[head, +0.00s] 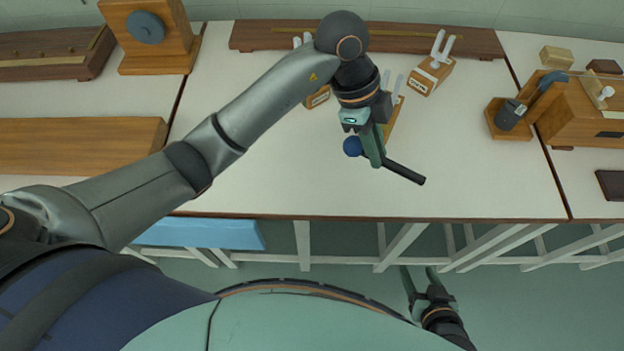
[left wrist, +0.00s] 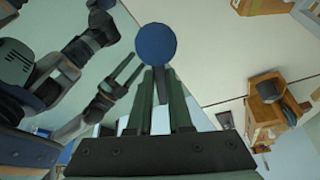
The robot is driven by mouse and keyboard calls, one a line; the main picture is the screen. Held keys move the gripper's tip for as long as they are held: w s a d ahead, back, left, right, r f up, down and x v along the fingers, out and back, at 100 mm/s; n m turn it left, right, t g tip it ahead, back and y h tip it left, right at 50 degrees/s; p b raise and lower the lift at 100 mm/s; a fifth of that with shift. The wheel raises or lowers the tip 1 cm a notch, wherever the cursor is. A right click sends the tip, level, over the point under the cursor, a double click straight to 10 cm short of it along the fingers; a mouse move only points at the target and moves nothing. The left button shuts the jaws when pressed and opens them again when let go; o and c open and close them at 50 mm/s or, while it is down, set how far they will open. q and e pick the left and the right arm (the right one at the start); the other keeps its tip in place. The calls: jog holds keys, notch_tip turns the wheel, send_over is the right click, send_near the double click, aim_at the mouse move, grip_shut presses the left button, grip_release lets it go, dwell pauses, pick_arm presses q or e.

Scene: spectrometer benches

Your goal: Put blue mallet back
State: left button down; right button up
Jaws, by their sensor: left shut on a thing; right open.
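The blue mallet has a round blue head (head: 353,146) and a dark handle (head: 405,173). My left gripper (head: 373,150) is shut on its handle, with the head to the left and the handle slanting down to the right, over the front part of the white bench. In the left wrist view the blue head (left wrist: 155,43) shows beyond the fingertips. My right gripper (head: 419,272) is open and empty, low in front of the bench.
Tuning forks on wooden boxes (head: 431,75) stand at the back and behind my left gripper. A long dark wooden board (head: 470,40) lies along the back. A wooden case (head: 580,118) is beside the cup stand. The bench's front middle (head: 480,190) is clear.

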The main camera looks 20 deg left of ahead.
pick_arm(q)
jog(key=n, duration=0.1)
jog(key=f+n+t, duration=0.1)
jog(key=n, duration=0.2)
jog(key=shift+d+f+t, duration=0.1)
jog(key=shift+f+t, duration=0.15)
jog(key=shift+t, duration=0.15)
jog(key=shift+f+n, duration=0.1)
jog(key=shift+n, duration=0.4)
jog(key=shift+w+a+f, duration=0.1)
jog(key=shift+a+f, duration=0.1)
jog(key=shift+a, duration=0.15)
jog(key=a+f, duration=0.2)
jog(key=a, duration=0.2)
jog(key=a+f, duration=0.3)
jog(key=a, duration=0.1)
jog(key=a+f+b, duration=0.1)
jog(key=a+f, duration=0.2)
jog(key=a, duration=0.1)
jog(key=shift+a+f, duration=0.1)
jog(key=shift+f, duration=0.05)
jog(key=shift+a+f, duration=0.3)
jog(key=shift+f, duration=0.05)
jog(key=f, duration=0.3)
jog(key=shift+a+f+b, duration=0.25)
jog(key=shift+f+b, duration=0.1)
jog(key=shift+b, duration=0.05)
jog(key=c, duration=0.8)
grip_release()
jog(key=shift+c, duration=0.2)
